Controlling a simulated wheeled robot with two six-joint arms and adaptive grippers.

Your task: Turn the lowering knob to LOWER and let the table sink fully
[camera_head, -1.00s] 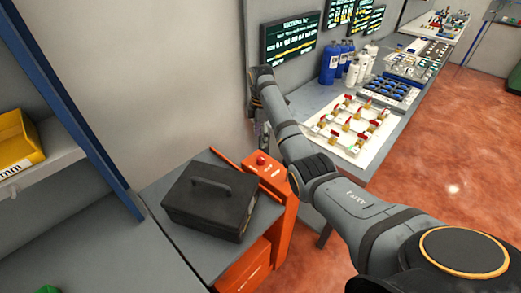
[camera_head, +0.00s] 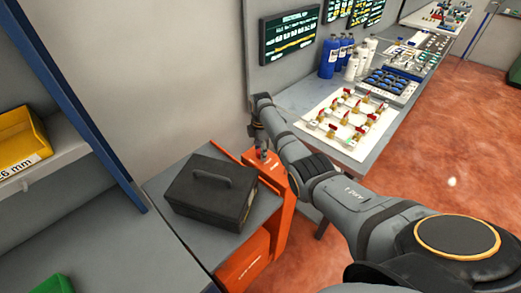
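The lift table (camera_head: 193,235) has a grey top and an orange base (camera_head: 243,268) at the lower middle. A dark grey case with a handle (camera_head: 208,190) lies on its top. An orange control post (camera_head: 278,176) rises at the table's right. A small knob on the post's top is mostly hidden by my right gripper (camera_head: 262,150). My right arm comes in from the lower right, and its gripper points down at the knob, at or just above it. The fingers are too small to tell open from shut. My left gripper is not in view.
A grey bench (camera_head: 312,92) runs along the wall with a white valve board (camera_head: 348,122), blue bottles (camera_head: 329,58) and white bottles (camera_head: 352,66). A shelf with a yellow bin (camera_head: 20,142) stands at left. The red floor at right is clear.

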